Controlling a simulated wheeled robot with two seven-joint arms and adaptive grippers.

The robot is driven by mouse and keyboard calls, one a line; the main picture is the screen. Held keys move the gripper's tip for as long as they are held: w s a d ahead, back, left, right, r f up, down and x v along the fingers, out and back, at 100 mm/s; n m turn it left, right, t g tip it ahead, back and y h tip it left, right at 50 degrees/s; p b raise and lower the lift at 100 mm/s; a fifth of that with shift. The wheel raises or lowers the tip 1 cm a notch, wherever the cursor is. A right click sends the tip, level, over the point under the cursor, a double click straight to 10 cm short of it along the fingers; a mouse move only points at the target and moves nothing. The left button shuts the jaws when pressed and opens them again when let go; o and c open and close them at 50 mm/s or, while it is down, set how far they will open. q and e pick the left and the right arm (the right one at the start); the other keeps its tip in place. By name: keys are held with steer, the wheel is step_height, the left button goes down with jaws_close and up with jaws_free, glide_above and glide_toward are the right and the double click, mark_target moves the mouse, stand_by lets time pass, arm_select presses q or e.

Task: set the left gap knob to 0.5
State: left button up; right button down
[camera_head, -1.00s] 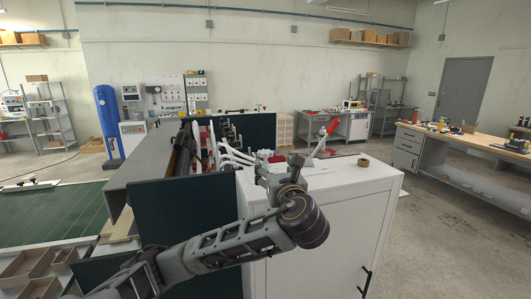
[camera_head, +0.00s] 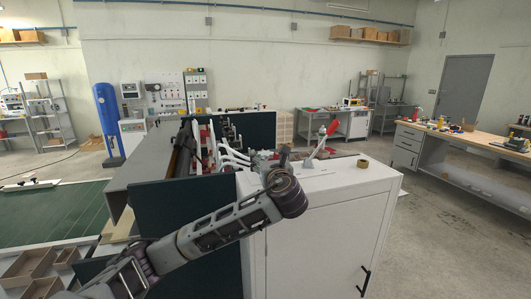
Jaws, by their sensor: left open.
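The box former machine (camera_head: 141,175) stands ahead, with white curved arms (camera_head: 233,155) and red parts along its middle. My left arm comes in from the lower left, and its wrist is over the front edge of the white cabinet (camera_head: 330,225). My left gripper (camera_head: 264,159) points away from me toward the machine, near the ends of the white arms. Its fingers are small and partly hidden by my wrist; it is open and I see nothing held in it. I cannot pick out the left gap knob or its scale; my wrist and gripper cover part of that area. My right gripper is not in view.
A lever with a red handle (camera_head: 333,127) stands on the cabinet top, right of my gripper. A tan tape roll (camera_head: 362,163) lies farther right. A dark green panel (camera_head: 180,225) rises left of the cabinet. The cabinet top's right part is mostly clear.

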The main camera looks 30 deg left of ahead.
arm_select(q)
steer(key=shift+p+x, duration=0.35)
steer(key=shift+x, duration=1.8)
steer(key=c, duration=1)
